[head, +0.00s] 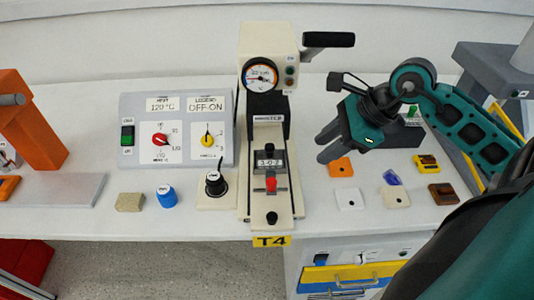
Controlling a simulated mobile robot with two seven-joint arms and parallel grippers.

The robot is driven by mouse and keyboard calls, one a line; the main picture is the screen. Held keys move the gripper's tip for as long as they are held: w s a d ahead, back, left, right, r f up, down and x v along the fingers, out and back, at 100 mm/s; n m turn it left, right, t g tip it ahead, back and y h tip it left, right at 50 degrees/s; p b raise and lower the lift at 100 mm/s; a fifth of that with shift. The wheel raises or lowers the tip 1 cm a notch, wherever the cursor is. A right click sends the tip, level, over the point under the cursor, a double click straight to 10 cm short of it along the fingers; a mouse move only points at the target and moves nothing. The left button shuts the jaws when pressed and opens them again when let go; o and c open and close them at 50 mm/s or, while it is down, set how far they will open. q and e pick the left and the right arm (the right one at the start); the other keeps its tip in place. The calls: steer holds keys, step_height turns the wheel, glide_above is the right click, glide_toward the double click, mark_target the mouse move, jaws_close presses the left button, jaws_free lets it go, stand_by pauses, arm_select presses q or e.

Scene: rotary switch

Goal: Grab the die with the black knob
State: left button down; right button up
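A black knob (213,182) with a white mark stands upright on a cream square plate (232,200) at the front of the table, left of the press. A second black knob (271,218) sits at the front of the cream press (246,150), below a red part (271,184). I cannot tell for sure which one the task means. My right gripper (324,146) is above the table, right of the press, pointing left. Its two dark fingers look apart with nothing between them. It is clear of both knobs. My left gripper is out of view.
A grey control panel (180,98) with red and yellow dials stands behind a blue knob (166,195) and a tan block (129,202). Several small coloured tiles, including an orange one (340,167), lie below my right gripper. A black press lever (328,40) juts right.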

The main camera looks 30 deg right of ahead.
mark_target(271, 146)
steer(key=w+a, duration=0.2)
steer(key=w+a+f+p, duration=0.1)
steer(key=w+a, duration=0.1)
steer(key=w, duration=0.1)
steer(key=w+a+p, duration=0.1)
steer(key=w+a, duration=0.1)
steer(key=a, duration=0.1)
steer(key=shift+w+f, duration=0.2)
steer(key=shift+w, duration=0.15)
steer(key=shift+w+a+f, duration=0.1)
steer(key=shift+w+f, duration=0.1)
steer(key=shift+f, duration=0.4)
